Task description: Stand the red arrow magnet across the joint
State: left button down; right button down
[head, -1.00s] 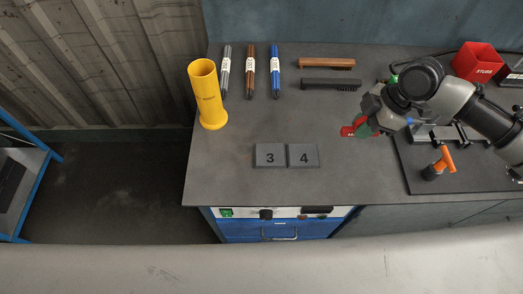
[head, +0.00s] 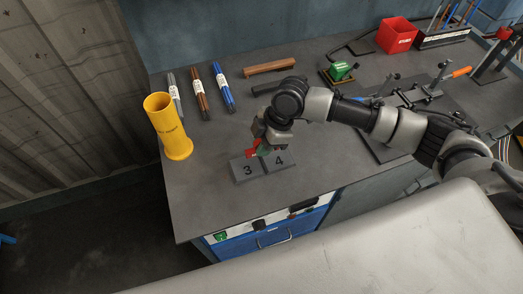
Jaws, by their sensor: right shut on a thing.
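My right gripper (head: 264,148) is shut on the red arrow magnet (head: 251,154), at the far edge of two dark grey plates. The plate marked 3 (head: 247,171) and the plate marked 4 (head: 280,161) lie side by side on the bench, with a seam between them. The magnet shows as a small red piece beside the jaws, near the far end of that seam. The gripper hides part of the magnet and of the plates. I cannot tell whether the magnet touches the plates. My left gripper is not in view.
A yellow cylinder (head: 168,128) stands at the bench's left. Grey, brown and blue rod bundles (head: 222,88) lie behind. A brown bar (head: 270,67) lies at the back. A red bin (head: 397,36), a green part (head: 340,71) and a clamp fixture are right. The bench front is clear.

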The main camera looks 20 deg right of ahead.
jog(key=shift+a+f, duration=0.15)
jog(key=shift+f, duration=0.1)
notch_tip(320, 180, down, 3)
jog(key=shift+f+p, duration=0.15)
jog(key=shift+p, duration=0.4)
jog(key=shift+f, duration=0.2)
jog(key=shift+f, duration=0.45)
jog(key=c, duration=1.1)
grip_release()
